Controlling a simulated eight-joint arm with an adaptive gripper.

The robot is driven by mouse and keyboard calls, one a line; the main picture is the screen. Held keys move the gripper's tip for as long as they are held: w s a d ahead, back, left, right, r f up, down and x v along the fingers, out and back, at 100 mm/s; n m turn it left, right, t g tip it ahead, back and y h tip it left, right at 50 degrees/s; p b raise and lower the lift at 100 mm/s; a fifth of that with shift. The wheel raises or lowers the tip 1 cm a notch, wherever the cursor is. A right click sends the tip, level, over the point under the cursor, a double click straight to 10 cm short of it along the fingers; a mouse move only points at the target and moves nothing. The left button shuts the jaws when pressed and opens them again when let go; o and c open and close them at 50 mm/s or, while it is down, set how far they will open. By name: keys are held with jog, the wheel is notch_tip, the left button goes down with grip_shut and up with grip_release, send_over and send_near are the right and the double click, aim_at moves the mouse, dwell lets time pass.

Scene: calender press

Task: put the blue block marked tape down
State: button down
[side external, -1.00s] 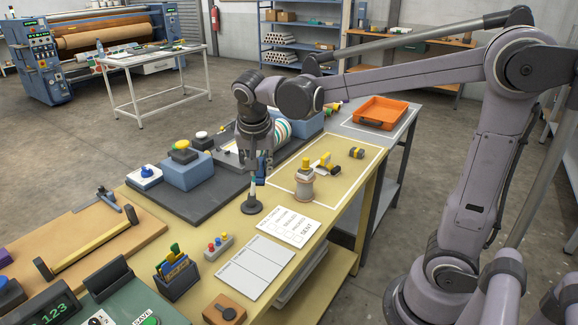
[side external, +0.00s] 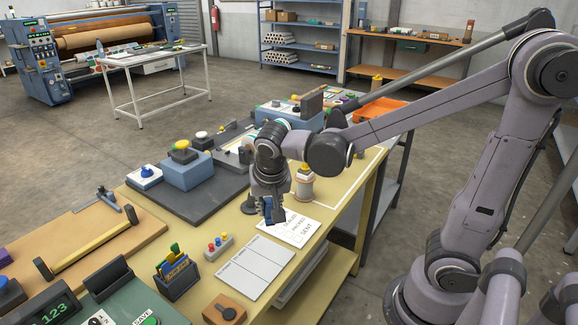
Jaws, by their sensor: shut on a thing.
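My gripper (side external: 271,218) points down over the yellow bench, in front of the black round-based stand (side external: 249,204). It is shut on a small dark blue block (side external: 272,208), which is mostly covered by the fingers. I cannot read any marking on the block. The block appears above the bench at the left edge of the white checklist card (side external: 298,232); the exact gap beneath it cannot be told.
A blank-boxed white sheet (side external: 254,267) lies in front. A tan spool-like pot (side external: 301,188) stands right of my gripper. A button strip (side external: 218,246) and a dark holder with colored items (side external: 176,276) are at left. An orange tray (side external: 372,108) is at the back.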

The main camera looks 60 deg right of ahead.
jog(key=w+a+f, duration=0.1)
jog(key=a+f, duration=0.1)
jog(key=a, duration=0.1)
jog(key=w+a+f, duration=0.1)
jog(key=a+f, duration=0.1)
jog(key=a, duration=0.2)
jog(key=w+a+f, duration=0.1)
jog(key=a+f, duration=0.1)
jog(key=a, duration=0.1)
jog(key=shift+w+a+f, duration=0.15)
jog(key=shift+a+f, duration=0.1)
jog(key=shift+f, duration=2.1)
jog(key=shift+f, duration=0.15)
jog(key=c, duration=1.2)
grip_release()
